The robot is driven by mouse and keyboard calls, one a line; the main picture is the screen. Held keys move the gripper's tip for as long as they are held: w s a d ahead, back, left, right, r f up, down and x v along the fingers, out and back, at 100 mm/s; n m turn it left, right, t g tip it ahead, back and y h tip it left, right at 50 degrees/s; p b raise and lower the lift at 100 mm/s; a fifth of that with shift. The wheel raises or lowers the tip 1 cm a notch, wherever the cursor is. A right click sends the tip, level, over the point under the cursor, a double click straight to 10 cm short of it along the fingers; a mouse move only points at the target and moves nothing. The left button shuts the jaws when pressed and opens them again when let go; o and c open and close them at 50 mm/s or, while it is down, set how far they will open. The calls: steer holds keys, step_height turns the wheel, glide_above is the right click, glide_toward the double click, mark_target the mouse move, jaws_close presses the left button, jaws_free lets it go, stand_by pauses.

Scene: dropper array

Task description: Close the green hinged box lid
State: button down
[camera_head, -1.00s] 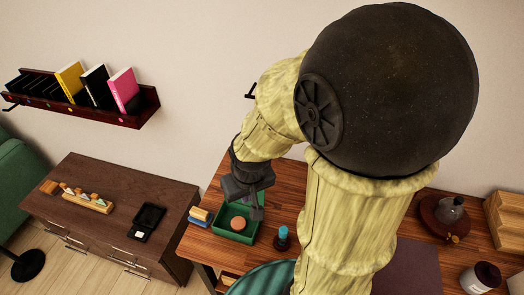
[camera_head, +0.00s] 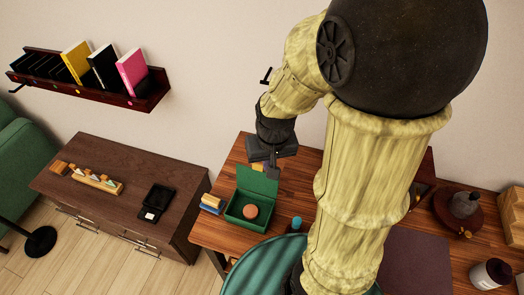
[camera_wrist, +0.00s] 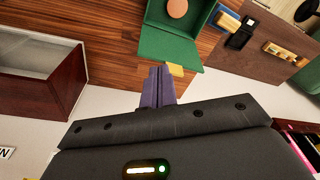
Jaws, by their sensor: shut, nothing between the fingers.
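The green box (camera_head: 233,214) stands on the wooden table in the head view, with a round orange-brown thing (camera_head: 250,211) inside. Its green lid (camera_head: 258,181) stands raised at the back, so the box is open. The lid also shows in the wrist view (camera_wrist: 168,45), with a small yellow tab (camera_wrist: 174,69) at its edge. My gripper (camera_head: 273,172) is at the lid's upper edge, on its far side. In the wrist view my gripper (camera_wrist: 160,70) is shut and empty, its fingertips close beside the tab. I cannot tell whether they touch the lid.
Blue and yellow blocks (camera_head: 211,203) lie left of the box. A small blue-topped thing (camera_head: 296,224) stands to its right. A teal chair (camera_head: 262,266) is in front. A wall shelf with books (camera_head: 103,76) hangs at left. My arm hides part of the table.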

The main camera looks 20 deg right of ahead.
steer(key=w+d+r+m+g+y+p, duration=0.2)
steer(key=w+r+m+g+p, duration=0.2)
steer(key=w+p, duration=0.5)
steer(key=shift+d+r+m+g+y, duration=0.35)
steer(key=shift+m+g, duration=0.25)
steer(key=shift+m, duration=0.6)
steer(key=shift+f, duration=0.1)
steer(key=p+x, duration=0.3)
steer(key=x, duration=0.7)
steer(key=shift+d, duration=0.15)
